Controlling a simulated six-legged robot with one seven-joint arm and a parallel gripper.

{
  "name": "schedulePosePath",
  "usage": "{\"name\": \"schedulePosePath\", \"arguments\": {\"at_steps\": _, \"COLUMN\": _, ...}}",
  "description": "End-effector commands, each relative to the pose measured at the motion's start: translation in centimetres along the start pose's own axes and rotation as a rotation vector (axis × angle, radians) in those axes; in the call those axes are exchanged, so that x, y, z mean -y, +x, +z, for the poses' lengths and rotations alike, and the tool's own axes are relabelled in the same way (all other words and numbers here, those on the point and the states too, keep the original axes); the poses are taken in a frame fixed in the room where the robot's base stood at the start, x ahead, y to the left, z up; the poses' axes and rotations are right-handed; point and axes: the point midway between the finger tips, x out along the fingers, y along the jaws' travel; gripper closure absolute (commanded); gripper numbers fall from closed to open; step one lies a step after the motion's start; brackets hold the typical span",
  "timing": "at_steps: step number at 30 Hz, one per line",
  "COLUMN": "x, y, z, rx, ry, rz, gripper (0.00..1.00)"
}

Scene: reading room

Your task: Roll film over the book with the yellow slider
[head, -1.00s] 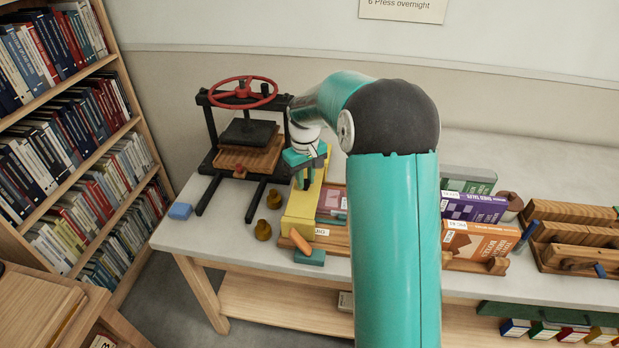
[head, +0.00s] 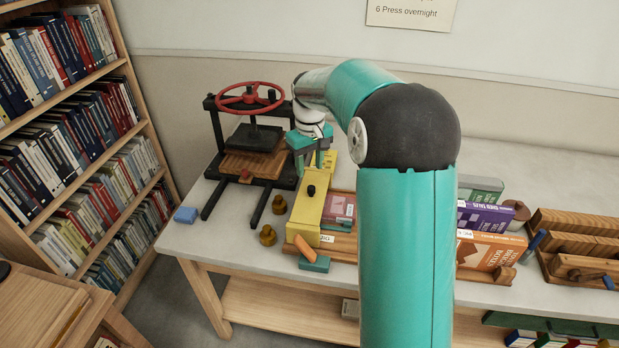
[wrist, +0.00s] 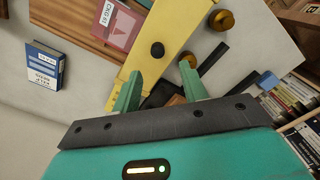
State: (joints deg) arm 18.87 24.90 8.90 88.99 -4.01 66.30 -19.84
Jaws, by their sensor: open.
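The yellow slider (head: 316,205) is a long bar with a black knob (head: 311,190), lying across the left end of a wooden board on the table. It also shows in the wrist view (wrist: 143,70), with its knob (wrist: 157,50) beyond my fingertips. A pink book (head: 341,208) lies just right of the slider; a pink cover with a white label shows in the wrist view (wrist: 117,24). My gripper (head: 318,157) is open and empty, above the slider's far part, behind the knob. Its two green fingers are spread in the wrist view (wrist: 159,82). My arm hides the board's right part.
A black press (head: 250,140) with a red wheel stands left of my gripper. Purple (head: 490,217) and orange (head: 487,250) books stand right of my arm.

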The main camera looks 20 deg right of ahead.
Motion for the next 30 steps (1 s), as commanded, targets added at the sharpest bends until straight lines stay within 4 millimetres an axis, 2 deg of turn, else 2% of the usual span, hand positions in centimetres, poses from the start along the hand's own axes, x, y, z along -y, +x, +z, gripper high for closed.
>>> {"name": "schedulePosePath", "arguments": {"at_steps": 1, "x": 0.0, "y": -1.3, "z": -0.1, "rx": -0.004, "ry": -0.001, "rz": 0.002, "gripper": 0.57}}
{"name": "schedulePosePath", "arguments": {"at_steps": 6, "x": 0.0, "y": -4.6, "z": 0.0, "rx": -0.004, "ry": -0.001, "rz": 0.001, "gripper": 0.57}}
{"name": "schedulePosePath", "arguments": {"at_steps": 11, "x": 0.0, "y": -6.4, "z": 0.0, "rx": -0.002, "ry": 0.000, "rz": 0.000, "gripper": 0.57}}
{"name": "schedulePosePath", "arguments": {"at_steps": 30, "x": 0.0, "y": -6.8, "z": 0.0, "rx": -0.001, "ry": 0.000, "rz": 0.000, "gripper": 0.57}}
